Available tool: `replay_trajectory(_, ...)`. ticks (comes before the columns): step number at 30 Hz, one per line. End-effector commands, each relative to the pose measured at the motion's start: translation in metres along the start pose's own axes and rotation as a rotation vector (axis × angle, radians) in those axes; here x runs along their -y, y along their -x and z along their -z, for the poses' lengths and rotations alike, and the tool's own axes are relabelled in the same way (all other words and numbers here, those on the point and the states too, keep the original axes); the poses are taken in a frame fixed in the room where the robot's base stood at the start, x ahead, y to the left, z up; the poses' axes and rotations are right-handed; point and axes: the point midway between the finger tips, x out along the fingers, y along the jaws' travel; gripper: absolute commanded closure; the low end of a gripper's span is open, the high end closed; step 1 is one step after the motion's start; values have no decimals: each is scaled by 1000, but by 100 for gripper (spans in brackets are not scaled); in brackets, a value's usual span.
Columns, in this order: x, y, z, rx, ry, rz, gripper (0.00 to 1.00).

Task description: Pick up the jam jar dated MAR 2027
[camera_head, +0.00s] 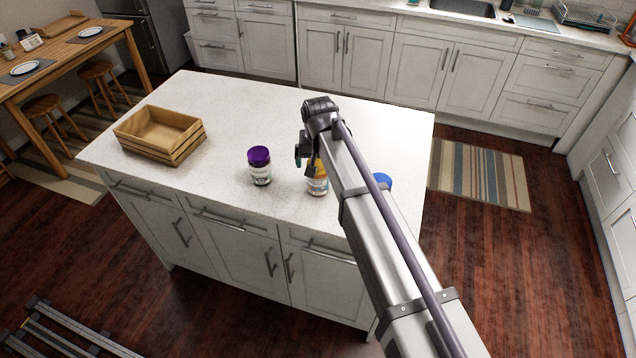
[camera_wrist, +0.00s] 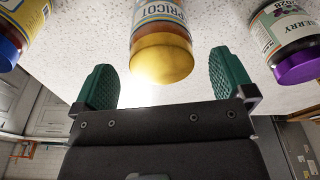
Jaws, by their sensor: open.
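Three jam jars stand in a row on the white island. The apricot jar (camera_head: 317,184) has a gold lid and a label reading "PRICOT" in the wrist view (camera_wrist: 160,40); no date is readable on it. My gripper (camera_wrist: 163,75) is open, its two green fingers either side of this jar's lid, not visibly touching it. The purple-lidded jar (camera_head: 260,168) is to the left; in the wrist view (camera_wrist: 290,45) its label shows "BERRY" and "2028". The blue-lidded jar (camera_head: 383,181) is mostly hidden behind my arm; it also shows in the wrist view (camera_wrist: 18,35), date unreadable.
A wooden crate (camera_head: 155,151), empty as far as I see, sits on the left part of the island top (camera_head: 235,110). The island's back area is clear. The purple-lidded and blue-lidded jars flank my gripper with some gap on each side.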

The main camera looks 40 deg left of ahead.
Motion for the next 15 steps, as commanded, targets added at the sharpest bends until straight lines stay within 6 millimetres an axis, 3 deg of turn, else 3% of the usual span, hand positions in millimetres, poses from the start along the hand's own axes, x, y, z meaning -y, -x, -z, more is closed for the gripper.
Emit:
replay_trajectory(7, 0, -51, 0, 0, 0, 0, 0)
replay_trajectory(15, 0, -48, 1, 0, 0, 0, 2)
